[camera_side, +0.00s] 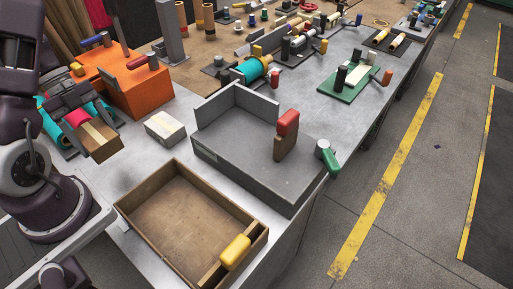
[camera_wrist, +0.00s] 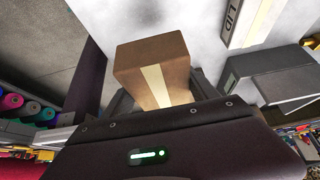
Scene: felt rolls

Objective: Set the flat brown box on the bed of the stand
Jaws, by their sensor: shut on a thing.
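The flat brown box (camera_side: 103,144) has a pale tape strip along it. My gripper (camera_side: 86,122) is shut on it and holds it tilted at the left of the side view, above the left end of the metal table. In the wrist view the brown box (camera_wrist: 152,62) sticks out beyond the dark gripper body, which hides its near end. The grey stand (camera_side: 245,152), with a flat bed and low walls at the back and left, sits to the right, apart from the box. Its bed looks empty. Part of it shows in the wrist view (camera_wrist: 268,75).
A white taped box (camera_side: 165,128) lies between my gripper and the stand. A wooden tray (camera_side: 185,215) with a yellow handle (camera_side: 235,252) is in front. A red-topped brown post (camera_side: 287,135) and green handle (camera_side: 329,160) edge the stand. An orange block (camera_side: 135,85) stands behind.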

